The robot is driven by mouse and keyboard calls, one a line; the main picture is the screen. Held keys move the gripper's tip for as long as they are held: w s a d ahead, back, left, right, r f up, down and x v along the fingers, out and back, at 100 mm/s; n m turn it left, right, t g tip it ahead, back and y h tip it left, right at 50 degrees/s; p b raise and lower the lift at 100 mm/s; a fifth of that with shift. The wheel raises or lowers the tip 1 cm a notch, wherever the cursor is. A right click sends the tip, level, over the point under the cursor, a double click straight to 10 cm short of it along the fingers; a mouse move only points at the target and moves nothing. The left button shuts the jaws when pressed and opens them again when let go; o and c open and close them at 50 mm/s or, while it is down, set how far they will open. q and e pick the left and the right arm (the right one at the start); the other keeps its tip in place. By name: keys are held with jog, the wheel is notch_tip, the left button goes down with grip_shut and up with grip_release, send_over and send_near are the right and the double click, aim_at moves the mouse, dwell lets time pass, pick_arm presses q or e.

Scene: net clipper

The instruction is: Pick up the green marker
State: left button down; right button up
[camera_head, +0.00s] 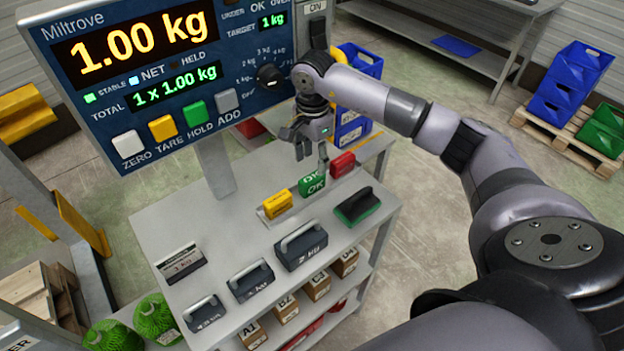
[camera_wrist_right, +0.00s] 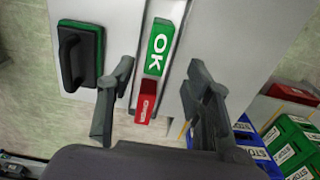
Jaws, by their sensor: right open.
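The green marker (camera_head: 312,184), a block with white OK lettering, stands in a row on the grey tabletop between a yellow marker (camera_head: 277,204) and a red marker (camera_head: 342,165). My right gripper (camera_head: 312,158) is open and empty, with its fingers just above the green marker. In the right wrist view the green marker (camera_wrist_right: 160,48) lies ahead between the spread fingers (camera_wrist_right: 160,76), and the red marker (camera_wrist_right: 147,106) is closer to the camera. Whether a finger touches the green marker cannot be told. My left gripper is in neither view.
A black-handled block with a green base (camera_head: 357,206) sits beside the row. Several handled grey weights (camera_head: 301,246) stand towards the front. The large scale display (camera_head: 150,70) rises at the left, close to my gripper. Blue bins (camera_head: 352,125) stand behind the table.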

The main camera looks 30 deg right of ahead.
aim_at(312, 177)
jog(key=shift+f, duration=0.25)
jog(key=shift+s+a+f+p, duration=0.1)
jog(key=shift+f+p, duration=0.2)
jog(key=shift+p, duration=0.15)
notch_tip(312, 177, down, 4)
jog(key=shift+s+a+r+p, duration=0.1)
jog(key=shift+a+r+p, duration=0.1)
jog(key=shift+p, duration=0.7)
jog(key=shift+d+f, duration=0.1)
jog(key=shift+f, duration=0.35)
jog(key=shift+c, duration=0.2)
grip_shut()
